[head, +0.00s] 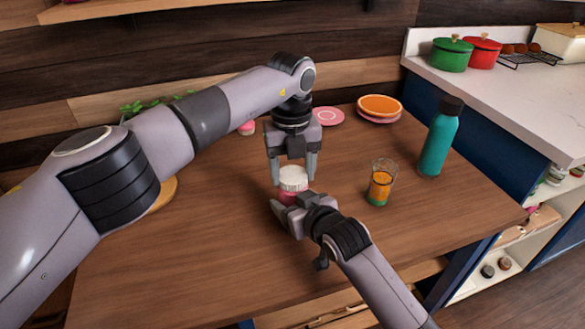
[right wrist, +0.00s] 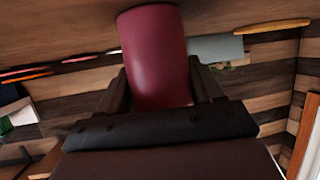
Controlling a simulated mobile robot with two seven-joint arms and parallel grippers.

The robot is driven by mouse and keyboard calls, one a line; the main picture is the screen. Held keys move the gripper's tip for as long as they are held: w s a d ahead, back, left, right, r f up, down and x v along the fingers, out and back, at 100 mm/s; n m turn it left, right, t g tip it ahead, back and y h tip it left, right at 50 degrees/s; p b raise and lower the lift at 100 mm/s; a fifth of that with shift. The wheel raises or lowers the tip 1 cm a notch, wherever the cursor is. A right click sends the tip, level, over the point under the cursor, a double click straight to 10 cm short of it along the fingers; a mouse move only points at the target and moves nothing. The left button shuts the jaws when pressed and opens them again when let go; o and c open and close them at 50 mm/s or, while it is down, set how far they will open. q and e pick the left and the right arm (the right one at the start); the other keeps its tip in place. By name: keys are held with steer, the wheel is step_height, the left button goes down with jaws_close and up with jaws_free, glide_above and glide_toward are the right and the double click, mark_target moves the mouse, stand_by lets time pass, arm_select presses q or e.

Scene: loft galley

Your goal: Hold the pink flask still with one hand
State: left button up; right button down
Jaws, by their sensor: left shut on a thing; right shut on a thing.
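The pink flask (head: 288,197) with a white lid (head: 293,175) stands upright on the wooden table. My left gripper (head: 293,181) points down from above, with its fingers on either side of the white lid and shut on it. My right gripper (head: 289,206) reaches in from the front right, low at the flask, and is shut on its body. In the right wrist view the pink body (right wrist: 155,60) sits between the two dark fingers. Most of the body is hidden by my right gripper in the head view.
A glass with orange contents (head: 380,187) and a teal bottle (head: 438,140) stand to the right. Orange and pink plates (head: 380,105) and a small pink plate (head: 328,116) lie behind. A pink item (head: 247,128) is partly hidden by my left arm. The table front is clear.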

arm_select(q)
steer(key=m, duration=0.5)
steer(key=o, duration=1.2)
steer(key=shift+c, duration=0.2)
steer(key=shift+r, duration=2.25)
steer(key=shift+r, duration=0.1)
steer(key=shift+c, duration=0.3)
